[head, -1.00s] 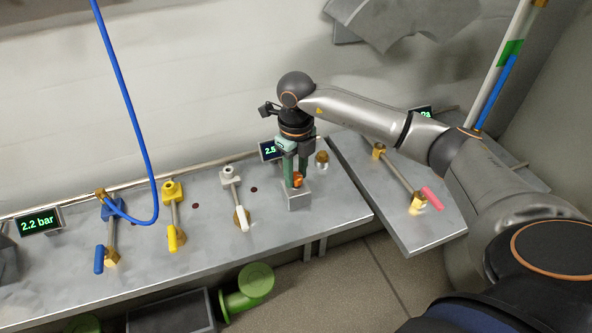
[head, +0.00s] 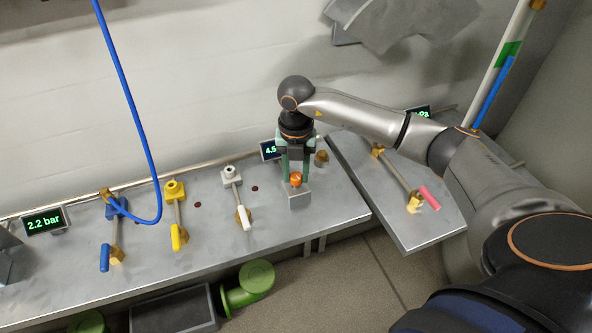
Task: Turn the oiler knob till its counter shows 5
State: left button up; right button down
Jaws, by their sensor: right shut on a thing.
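The oiler knob (head: 296,180) is orange and sits on a small grey block (head: 299,198) on the metal bench. My right gripper (head: 295,177) comes down from above with its green fingers around the knob, shut on it. The counter (head: 269,150) is a small dark display with green digits behind the gripper. It seems to read 4.5, its right part hidden by the gripper. My left gripper is not in view.
Valves with blue (head: 105,257), yellow (head: 179,237) and white (head: 243,218) handles stand left along the bench (head: 215,225). A display reads 2.2 bar (head: 43,221). A pink-handled valve (head: 429,197) is on the right plate. A blue hose (head: 128,100) hangs at left.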

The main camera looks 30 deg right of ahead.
aim_at(296, 175)
jog(key=shift+m, duration=0.4)
jog(key=c, duration=0.5)
grip_release()
jog(key=shift+r, duration=0.15)
notch_tip(296, 175, up, 12)
jog(key=shift+r, duration=0.15)
dwell(0.5)
